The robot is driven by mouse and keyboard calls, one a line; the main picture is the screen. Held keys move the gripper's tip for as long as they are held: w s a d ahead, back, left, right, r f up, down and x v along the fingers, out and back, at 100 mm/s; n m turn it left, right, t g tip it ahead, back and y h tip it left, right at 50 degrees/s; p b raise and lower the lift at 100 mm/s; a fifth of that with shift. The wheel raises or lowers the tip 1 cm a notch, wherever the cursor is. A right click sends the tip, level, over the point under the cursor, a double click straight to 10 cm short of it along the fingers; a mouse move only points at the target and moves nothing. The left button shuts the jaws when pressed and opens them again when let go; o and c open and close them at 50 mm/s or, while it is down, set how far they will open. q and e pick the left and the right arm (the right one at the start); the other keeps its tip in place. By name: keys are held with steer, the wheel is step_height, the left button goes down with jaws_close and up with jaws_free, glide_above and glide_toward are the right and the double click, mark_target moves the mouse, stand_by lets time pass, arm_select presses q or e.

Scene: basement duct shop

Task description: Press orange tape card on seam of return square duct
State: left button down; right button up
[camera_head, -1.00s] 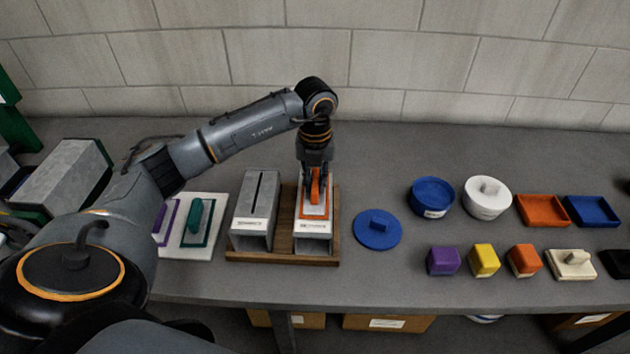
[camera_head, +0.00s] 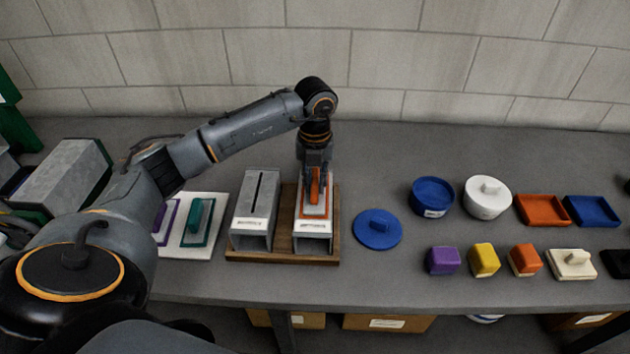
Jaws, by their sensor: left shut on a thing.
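Two grey square ducts stand side by side in a wooden tray (camera_head: 283,257). The left duct (camera_head: 254,205) shows a dark seam slot along its top. The right duct (camera_head: 312,229) has the orange tape card (camera_head: 314,208) lying on its top, an orange frame with a white middle and an orange handle. My left gripper (camera_head: 314,186) points down over the right duct and is shut on the card's orange handle. The card hides that duct's seam. Labels on both duct fronts are too small to read. My right gripper is not in view.
A white board (camera_head: 190,232) with purple and teal cards lies left of the tray. A blue lid (camera_head: 378,229) lies close on its right. Farther right are a blue round tub (camera_head: 432,196), a white round tub (camera_head: 487,198), shallow trays and small coloured blocks.

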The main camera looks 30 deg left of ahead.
mark_target(315, 180)
arm_select(q)
steer(key=shift+s+f, duration=0.1)
steer(key=shift+f, duration=0.05)
steer(key=shift+r+p, duration=0.7)
steer(key=shift+r, duration=0.2)
steer(key=shift+r+p, duration=2.05)
steer(key=shift+r, duration=1.15)
